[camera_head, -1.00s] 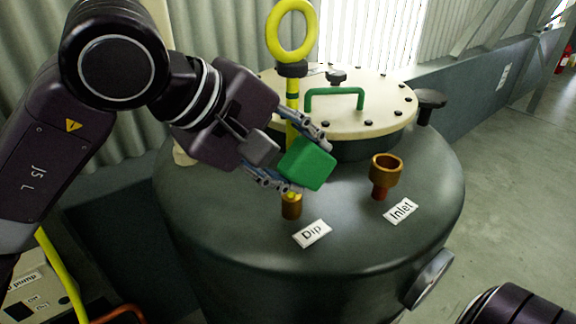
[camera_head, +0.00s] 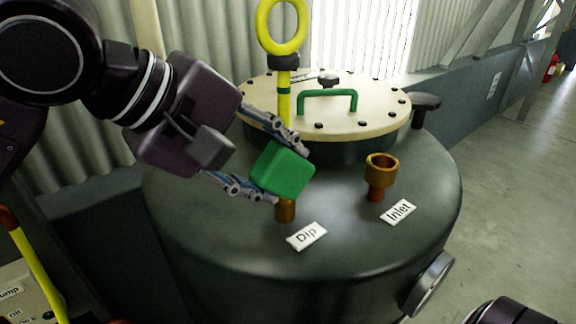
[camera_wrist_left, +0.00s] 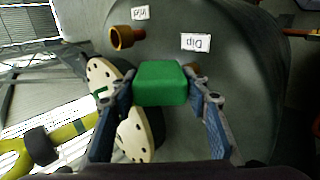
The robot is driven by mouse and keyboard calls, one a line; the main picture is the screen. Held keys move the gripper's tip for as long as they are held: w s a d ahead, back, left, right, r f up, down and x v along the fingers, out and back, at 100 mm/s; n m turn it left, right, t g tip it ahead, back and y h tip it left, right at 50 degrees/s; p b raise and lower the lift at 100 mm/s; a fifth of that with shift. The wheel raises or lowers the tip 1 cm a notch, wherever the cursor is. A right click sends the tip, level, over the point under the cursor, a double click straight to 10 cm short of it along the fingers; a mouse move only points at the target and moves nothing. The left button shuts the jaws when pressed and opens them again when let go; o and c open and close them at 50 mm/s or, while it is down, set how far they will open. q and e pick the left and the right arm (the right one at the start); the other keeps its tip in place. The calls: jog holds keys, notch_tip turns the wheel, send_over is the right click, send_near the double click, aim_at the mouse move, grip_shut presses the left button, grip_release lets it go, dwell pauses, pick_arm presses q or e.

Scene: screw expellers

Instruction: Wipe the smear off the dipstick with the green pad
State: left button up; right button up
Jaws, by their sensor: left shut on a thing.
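My left gripper (camera_head: 288,173) is shut on the green pad (camera_head: 282,168), a block held between its fingertips. The yellow dipstick (camera_head: 284,105) stands upright with a ring handle on top and a dark green band on its shaft. Its lower shaft is hidden behind the pad and fingers, just above the brass Dip socket (camera_head: 285,212). I cannot tell whether pad and shaft touch. The left wrist view shows the pad (camera_wrist_left: 160,83) between the fingers and the dipstick's yellow ring end (camera_wrist_left: 68,132) at lower left. My right gripper is not in view.
The dark tank (camera_head: 220,235) has a cream bolted lid (camera_head: 380,110) with a green handle (camera_head: 328,95). A brass Inlet cup (camera_head: 381,170) stands right of the pad. Dip (camera_head: 307,236) and Inlet (camera_head: 398,212) labels lie in front. Floor on the right is clear.

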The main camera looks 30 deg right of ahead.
pick_arm(q)
jog(key=shift+s+f+b, duration=0.1)
jog(key=shift+s+b, duration=0.25)
jog(key=shift+s, duration=0.15)
jog(key=shift+s+d+b, duration=0.15)
jog(key=shift+s+b, duration=0.3)
jog(key=shift+s, duration=0.8)
jog(key=shift+s+d+b, duration=0.1)
jog(key=shift+s+b, duration=0.3)
jog(key=shift+s, duration=0.8)
jog(key=shift+s, duration=0.1)
jog(key=shift+s+d+b, duration=0.1)
jog(key=shift+s+b, duration=0.7)
jog(key=shift+s, duration=0.65)
